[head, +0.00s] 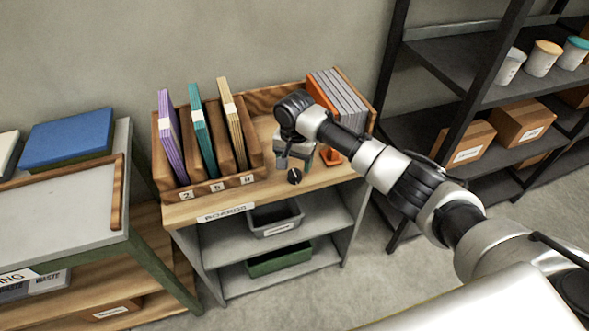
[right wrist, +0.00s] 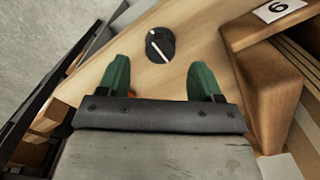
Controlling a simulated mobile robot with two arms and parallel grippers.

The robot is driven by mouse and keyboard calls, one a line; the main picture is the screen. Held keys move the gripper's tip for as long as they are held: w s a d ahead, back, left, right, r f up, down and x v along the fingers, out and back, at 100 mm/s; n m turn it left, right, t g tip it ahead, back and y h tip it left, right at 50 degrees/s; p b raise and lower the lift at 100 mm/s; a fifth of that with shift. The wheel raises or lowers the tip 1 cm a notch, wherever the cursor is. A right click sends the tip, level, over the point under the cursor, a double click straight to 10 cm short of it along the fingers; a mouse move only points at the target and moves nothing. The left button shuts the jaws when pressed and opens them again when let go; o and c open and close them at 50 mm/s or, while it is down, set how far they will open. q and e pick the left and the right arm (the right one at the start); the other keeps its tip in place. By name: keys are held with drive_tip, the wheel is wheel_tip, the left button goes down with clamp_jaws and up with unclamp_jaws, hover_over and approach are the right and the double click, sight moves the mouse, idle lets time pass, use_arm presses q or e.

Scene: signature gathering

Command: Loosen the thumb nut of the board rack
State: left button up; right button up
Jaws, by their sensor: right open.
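The board rack (head: 168,190) is a wooden holder on the "BOARDS" cabinet, with purple, teal and tan boards upright in its numbered slots. A black round thumb nut (head: 294,176) with a white line sits on the wooden top to the right of the slots. The nut also shows in the right wrist view (right wrist: 160,45), beyond the fingertips and between their lines. My right gripper (head: 296,158) points down just above and behind the nut. Its green fingers (right wrist: 160,75) are apart with nothing between them. My left gripper is out of view.
Grey boards (head: 338,95) stand in a wooden holder at the back right, with an orange object (head: 331,157) in front. A grey bin (head: 276,222) and green bin (head: 279,260) sit on shelves below. A dark shelf unit (head: 430,55) stands right; a workbench (head: 60,205) stands left.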

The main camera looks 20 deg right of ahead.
sight(294, 173)
drive_tip(key=shift+f, duration=1.95)
drive_tip(key=c, duration=0.9)
